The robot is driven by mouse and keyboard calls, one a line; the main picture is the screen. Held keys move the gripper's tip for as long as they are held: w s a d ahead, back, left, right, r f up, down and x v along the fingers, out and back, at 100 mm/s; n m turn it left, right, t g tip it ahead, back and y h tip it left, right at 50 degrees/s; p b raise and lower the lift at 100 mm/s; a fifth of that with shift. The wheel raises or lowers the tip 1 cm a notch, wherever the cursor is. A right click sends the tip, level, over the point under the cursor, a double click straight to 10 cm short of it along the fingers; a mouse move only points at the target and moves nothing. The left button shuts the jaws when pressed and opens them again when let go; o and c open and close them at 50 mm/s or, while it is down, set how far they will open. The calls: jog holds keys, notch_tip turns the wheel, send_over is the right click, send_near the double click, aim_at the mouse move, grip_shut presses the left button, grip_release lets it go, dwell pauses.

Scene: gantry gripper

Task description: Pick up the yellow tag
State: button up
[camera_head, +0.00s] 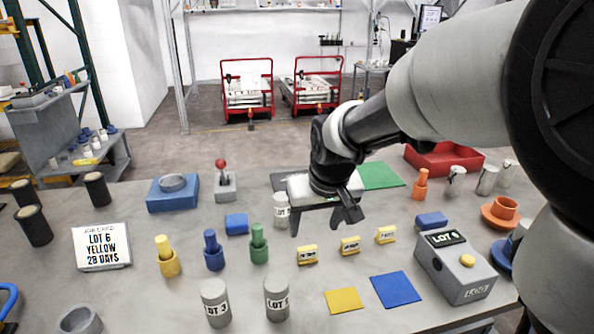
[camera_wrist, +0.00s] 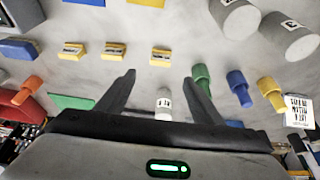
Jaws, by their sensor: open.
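Three small yellow tags with dark markings lie in a slanting row on the grey table: a left tag (camera_head: 307,254), a middle tag (camera_head: 350,245) and a right tag (camera_head: 386,235). Their print is too small to read. In the wrist view the same tags run in reverse order: left tag (camera_wrist: 160,56), middle tag (camera_wrist: 114,51), right tag (camera_wrist: 72,50). My gripper (camera_head: 320,226) is open and empty above the table, behind the row. In the wrist view the tags lie beyond the fingertips (camera_wrist: 159,78), with none between the fingers.
A job card (camera_head: 102,246) reads "LOT 6 YELLOW 28 DAYS". Yellow (camera_head: 167,258), blue (camera_head: 214,252) and green (camera_head: 259,245) pegs stand left of the tags. A white cylinder (camera_head: 281,212) stands near my gripper. A grey box (camera_head: 455,268) stands right; flat yellow (camera_head: 344,301) and blue (camera_head: 396,289) squares lie in front.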

aim_at(307, 248)
jog(key=b+x, duration=0.1)
jog(key=x, duration=0.7)
jog(key=shift+d, duration=0.1)
jog(key=b+x, duration=0.1)
jog(key=x, duration=0.4)
jog(key=shift+w, duration=0.1)
jog(key=c, duration=1.1)
